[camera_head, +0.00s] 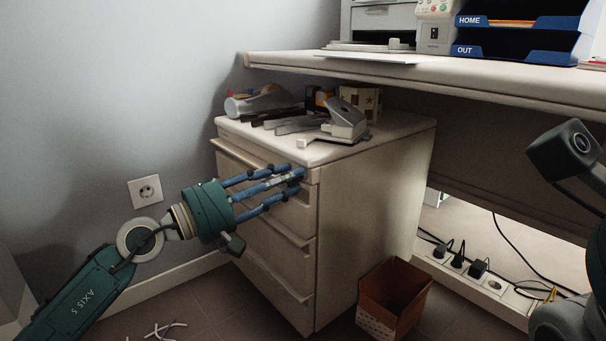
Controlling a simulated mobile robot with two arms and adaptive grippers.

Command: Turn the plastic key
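My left gripper (300,178) reaches from the left to the top drawer front of a beige drawer cabinet (365,210). Its blue fingers extend side by side, with their tips at the upper right corner of that front. A small pale piece shows among the fingers; I cannot tell whether it is the plastic key or part of the gripper. No key is clearly visible, and the fingers cover that corner. I cannot tell whether they are closed on anything. Parts of my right arm show at the right edge, but its gripper is out of view.
The desk (430,72) overhangs behind, carrying blue letter trays (515,38). A brown bin (396,292) stands beside the cabinet, near a power strip (490,282). A wall socket (146,191) is behind my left arm.

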